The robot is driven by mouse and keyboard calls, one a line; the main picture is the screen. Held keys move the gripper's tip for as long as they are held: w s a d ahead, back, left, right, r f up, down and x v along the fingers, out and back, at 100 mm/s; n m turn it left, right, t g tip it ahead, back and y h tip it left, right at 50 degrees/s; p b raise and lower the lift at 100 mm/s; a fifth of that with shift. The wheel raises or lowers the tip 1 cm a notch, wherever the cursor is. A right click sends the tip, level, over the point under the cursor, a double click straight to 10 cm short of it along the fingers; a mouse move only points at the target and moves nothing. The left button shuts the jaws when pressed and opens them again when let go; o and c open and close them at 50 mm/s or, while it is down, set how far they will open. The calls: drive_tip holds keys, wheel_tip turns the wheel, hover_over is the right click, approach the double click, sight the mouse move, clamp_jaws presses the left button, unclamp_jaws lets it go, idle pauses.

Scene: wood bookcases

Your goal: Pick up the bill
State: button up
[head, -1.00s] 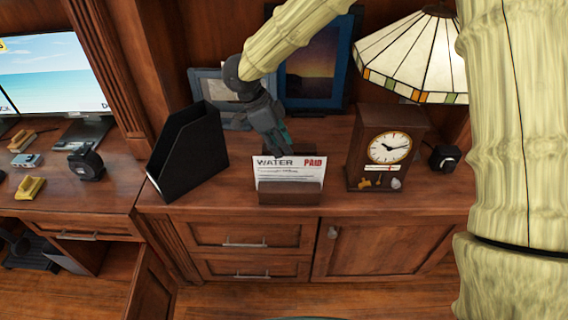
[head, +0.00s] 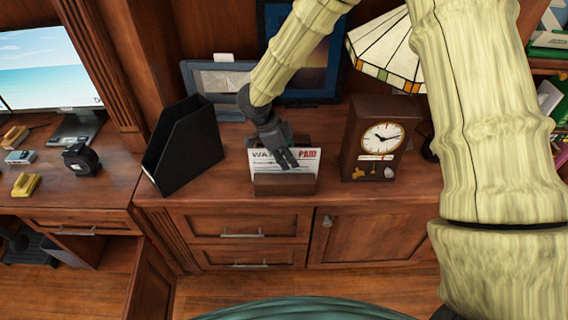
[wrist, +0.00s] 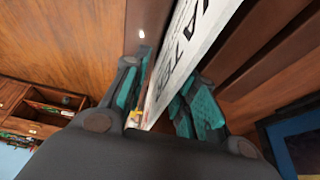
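The bill (head: 308,166) is a white sheet printed "WATER" and, in red, "PAID". It stands upright in a small brown wooden holder (head: 284,188) on the cabinet top. My gripper (head: 287,160) is over the upper middle of the bill and hides part of its print. In the wrist view the bill (wrist: 188,50) runs between the two teal-padded fingers of my gripper (wrist: 166,80). The fingers stand apart on either side of it, with a gap visible, so the gripper looks open around the sheet. Contact on either side cannot be told.
A black file holder (head: 185,150) stands left of the bill and a wooden clock (head: 375,140) stands to its right. Framed pictures (head: 216,78) lean behind, beside a stained-glass lamp (head: 385,50).

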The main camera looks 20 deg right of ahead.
drive_tip(key=shift+s+d+f, duration=0.1)
drive_tip(key=shift+d+f, duration=0.05)
drive_tip(key=shift+f, duration=0.15)
clamp_jaws()
wheel_tip(320, 180, up, 10)
drive_tip(key=shift+b, duration=0.75)
